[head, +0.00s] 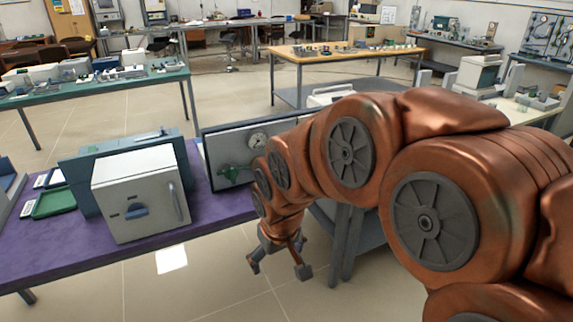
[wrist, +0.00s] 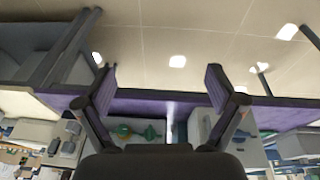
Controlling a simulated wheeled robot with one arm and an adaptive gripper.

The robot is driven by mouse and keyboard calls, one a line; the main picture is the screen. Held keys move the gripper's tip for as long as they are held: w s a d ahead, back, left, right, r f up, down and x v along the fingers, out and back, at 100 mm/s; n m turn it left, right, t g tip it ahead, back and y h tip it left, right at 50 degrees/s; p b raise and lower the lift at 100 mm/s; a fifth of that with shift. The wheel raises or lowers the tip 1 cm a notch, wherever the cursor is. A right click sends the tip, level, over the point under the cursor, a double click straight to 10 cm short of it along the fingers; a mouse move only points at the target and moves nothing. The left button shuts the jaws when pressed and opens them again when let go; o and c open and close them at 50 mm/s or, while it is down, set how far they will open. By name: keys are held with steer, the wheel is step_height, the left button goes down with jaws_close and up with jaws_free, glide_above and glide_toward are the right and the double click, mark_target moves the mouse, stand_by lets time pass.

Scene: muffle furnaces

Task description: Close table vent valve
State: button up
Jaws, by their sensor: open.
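The table vent valve is a green fitting (head: 234,172) on a grey upright panel (head: 225,150) at the right end of the purple table. A round gauge (head: 258,140) sits above it, and my arm covers part of the panel. The green valve also shows, upside down, in the wrist view (wrist: 150,133), low between my fingers. My gripper (head: 279,267) is open and empty, hanging in front of the table edge, below and to the right of the valve. In the wrist view my gripper's fingers (wrist: 160,90) are wide apart. The valve handle's exact position is too small to tell.
A white furnace (head: 135,195) with a dark handle stands on the purple table (head: 80,235), left of the panel. A green tray (head: 55,202) lies farther left. A dark grey stand (head: 345,243) is right of my gripper. The floor in front is clear.

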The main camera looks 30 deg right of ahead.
steer(key=w+d+f+t+b, duration=0.2)
steer(key=w+d+t, duration=0.3)
steer(key=w, duration=0.8)
steer(key=w+d+f+t+b, duration=0.25)
steer(key=w+d, duration=0.45)
steer(key=w, duration=0.7)
steer(key=w+d+f+m+t+h+b, duration=0.1)
steer(key=w+d+f+t, duration=0.1)
steer(key=w+d+t, duration=0.45)
steer(key=w+d+f+t+b, duration=0.1)
steer(key=w+d+b, duration=0.15)
steer(key=d, duration=0.75)
steer(key=shift+w+f+p, duration=0.15)
steer(key=shift+w+p, duration=0.25)
steer(key=shift+w, duration=1.3)
steer(key=shift+w+f+p, duration=0.1)
steer(key=shift+w+p, duration=0.3)
steer(key=shift+w, duration=1.25)
steer(key=shift+c, duration=0.3)
steer(key=c, duration=1.1)
